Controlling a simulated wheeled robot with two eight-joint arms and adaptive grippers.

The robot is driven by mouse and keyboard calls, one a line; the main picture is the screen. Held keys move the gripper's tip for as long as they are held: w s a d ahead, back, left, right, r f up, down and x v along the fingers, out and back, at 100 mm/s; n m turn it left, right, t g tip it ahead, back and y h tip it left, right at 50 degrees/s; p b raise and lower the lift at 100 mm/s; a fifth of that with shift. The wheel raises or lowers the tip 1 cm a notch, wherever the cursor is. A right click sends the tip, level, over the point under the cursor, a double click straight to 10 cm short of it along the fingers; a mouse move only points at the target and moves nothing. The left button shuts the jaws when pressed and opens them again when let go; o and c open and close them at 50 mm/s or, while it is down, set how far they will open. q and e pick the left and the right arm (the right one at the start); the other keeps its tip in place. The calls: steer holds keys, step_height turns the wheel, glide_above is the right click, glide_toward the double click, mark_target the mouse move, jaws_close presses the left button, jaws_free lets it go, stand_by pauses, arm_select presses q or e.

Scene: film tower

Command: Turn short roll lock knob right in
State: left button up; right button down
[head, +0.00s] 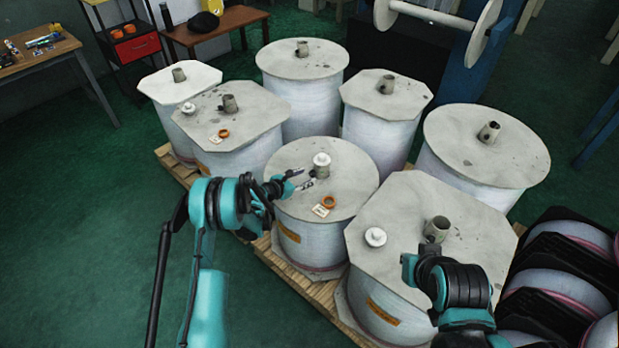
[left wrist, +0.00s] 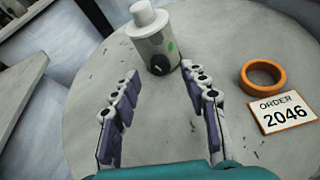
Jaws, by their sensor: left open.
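In the head view, the middle front film roll has a round grey top (head: 295,158) with a stub core (head: 320,170) capped by a white plug (head: 321,159). Contact is unclear. My right gripper (head: 412,264) is over the front-right roll, its fingers mostly hidden.
An orange ring (head: 329,202) and an "ORDER 2046" card (left wrist: 285,112) lie on the same top. Several other rolls crowd around on the wooden pallet (head: 300,283). A loose white plug (head: 375,237) lies on the front-right roll (head: 470,225). Green floor is free at left.

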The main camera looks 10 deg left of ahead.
mark_target(312, 175)
arm_select(q)
steer(key=shift+b+x, duration=0.4)
steer(key=shift+x, duration=1.25)
jaws_close()
steer(key=shift+s+d+m+t+y, duration=0.15)
steer(key=shift+m+t+y, duration=0.45)
steer(key=shift+m, duration=0.5)
steer(key=shift+m+t+y, duration=0.5)
steer(key=shift+m+y, duration=0.1)
steer(key=shift+m, duration=0.6)
